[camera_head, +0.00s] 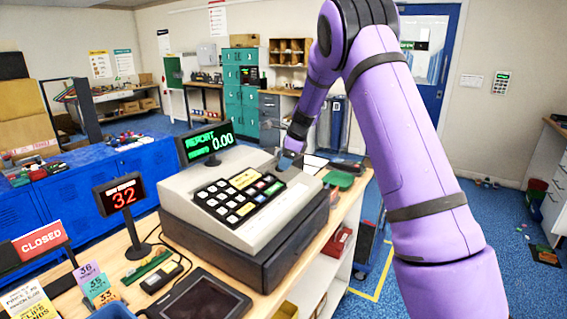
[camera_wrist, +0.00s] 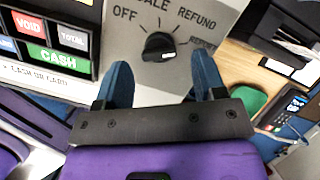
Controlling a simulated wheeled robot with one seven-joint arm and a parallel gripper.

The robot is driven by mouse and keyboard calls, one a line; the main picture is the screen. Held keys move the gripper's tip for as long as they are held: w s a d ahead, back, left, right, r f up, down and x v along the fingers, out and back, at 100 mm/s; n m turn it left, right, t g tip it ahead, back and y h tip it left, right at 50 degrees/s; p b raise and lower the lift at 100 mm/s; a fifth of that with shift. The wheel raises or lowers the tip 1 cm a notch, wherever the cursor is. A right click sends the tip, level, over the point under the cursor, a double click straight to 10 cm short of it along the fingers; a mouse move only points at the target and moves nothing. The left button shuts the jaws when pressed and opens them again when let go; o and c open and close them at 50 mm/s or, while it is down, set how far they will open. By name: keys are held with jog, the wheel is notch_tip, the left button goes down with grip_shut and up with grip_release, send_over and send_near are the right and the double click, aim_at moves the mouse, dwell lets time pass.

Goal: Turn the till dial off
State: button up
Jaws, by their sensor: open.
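The till (camera_head: 180,200) is a pale grey cash register with a dark base, standing on a wooden counter. Its dial (camera_wrist: 158,46) is a round black knob on the grey top, with OFF at its left, a partly cut-off label above, REFUND at upper right and another partly hidden label at right. A white mark shows at the knob's lower right. My gripper (camera_wrist: 164,72) is open, its two blue fingers on either side of and just short of the dial. In the head view my gripper (camera_head: 290,153) is over the till's right rear, hiding the dial.
The till's green display (camera_head: 209,142) is lit and reads 0.00. Coloured keys (camera_wrist: 58,58) lie left of the fingers. A card terminal (camera_wrist: 292,105) and green item (camera_wrist: 250,103) lie to the right. A red number display (camera_head: 122,195) and CLOSED sign (camera_head: 40,240) stand at left.

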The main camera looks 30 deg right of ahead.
jog(key=shift+w+a+f, duration=0.2)
jog(key=shift+a+f, duration=0.05)
jog(key=shift+f, duration=0.35)
jog(key=c, duration=0.9)
